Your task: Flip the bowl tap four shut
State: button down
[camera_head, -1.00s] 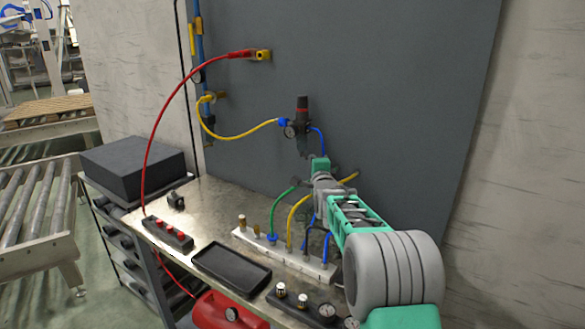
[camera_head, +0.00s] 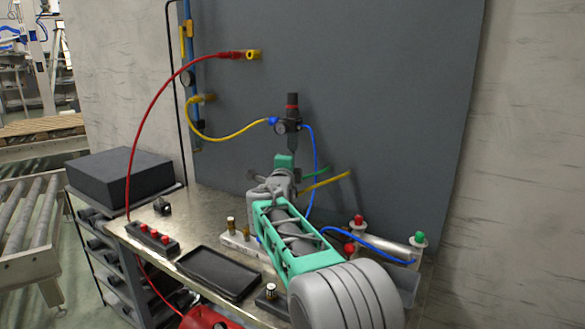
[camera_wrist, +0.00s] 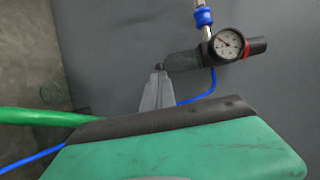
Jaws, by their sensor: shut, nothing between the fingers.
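In the wrist view the gauge (camera_wrist: 226,43) lies sideways, and the dark bowl (camera_wrist: 186,60) ends in a small dark tip (camera_wrist: 160,67). I cannot make out a tap lever or a number there. My gripper (camera_wrist: 158,73) is shut and empty, its grey fingertips close to that tip; I cannot tell if they touch. In the head view my gripper (camera_head: 287,154) is just under the bowl and hides its lower end.
A yellow hose (camera_head: 235,136) and a blue hose (camera_head: 314,150) run from the regulator. A green hose (camera_wrist: 45,116) passes close by my wrist. A black tray (camera_head: 218,272), a red-button box (camera_head: 153,238) and a silver cylinder (camera_head: 375,245) stand on the bench.

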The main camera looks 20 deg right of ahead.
jog(key=s+a+b, duration=0.4)
jog(key=a, duration=0.3)
